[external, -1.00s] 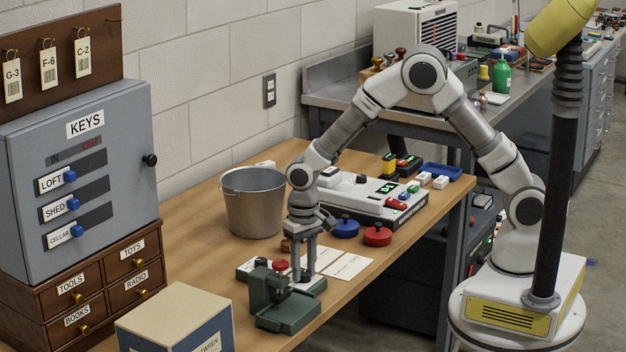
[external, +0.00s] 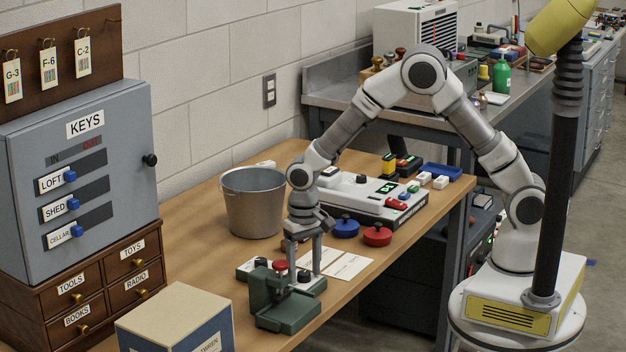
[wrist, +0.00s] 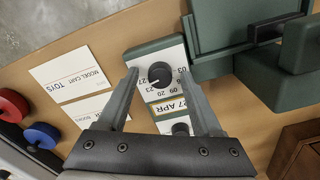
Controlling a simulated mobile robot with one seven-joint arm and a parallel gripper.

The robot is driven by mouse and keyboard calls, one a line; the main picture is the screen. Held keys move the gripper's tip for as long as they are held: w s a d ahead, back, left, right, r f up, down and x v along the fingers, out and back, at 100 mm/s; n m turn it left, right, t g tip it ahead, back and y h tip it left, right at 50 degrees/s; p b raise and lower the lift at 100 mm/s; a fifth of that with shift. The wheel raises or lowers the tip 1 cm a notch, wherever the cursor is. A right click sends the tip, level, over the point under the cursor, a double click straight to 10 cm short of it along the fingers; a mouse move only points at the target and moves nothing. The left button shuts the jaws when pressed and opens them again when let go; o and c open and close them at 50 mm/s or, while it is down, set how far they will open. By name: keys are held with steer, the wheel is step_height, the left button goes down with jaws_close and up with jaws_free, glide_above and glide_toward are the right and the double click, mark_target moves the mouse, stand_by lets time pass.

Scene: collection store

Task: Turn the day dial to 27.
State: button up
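A pale date panel (external: 318,287) with black knobs lies on the wooden table beside a green press. In the wrist view, one black knob (wrist: 159,75) has numbers around it, and a white pointer mark faces lower left. A yellow-edged window (wrist: 167,105) below it appears to read 27 APR, partly close to a finger. A second black knob (wrist: 180,129) sits lower down, partly hidden by my gripper. My gripper (external: 304,272) points down over the panel. Its fingers (wrist: 158,72) are open, one on each side of the upper knob, with visible gaps. Which knob is the day dial is unclear.
The green press (external: 284,305) with a red top stands close in front. White cards (external: 348,266) lie beside the panel. A metal bucket (external: 252,208), blue and red round lidded items (external: 377,235) and a white console (external: 365,195) stand behind.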

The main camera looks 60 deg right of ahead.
mark_target(304, 273)
step_height(304, 273, up, 17)
steer(key=p, duration=0.3)
steer(key=shift+r, duration=0.2)
stand_by(0.4)
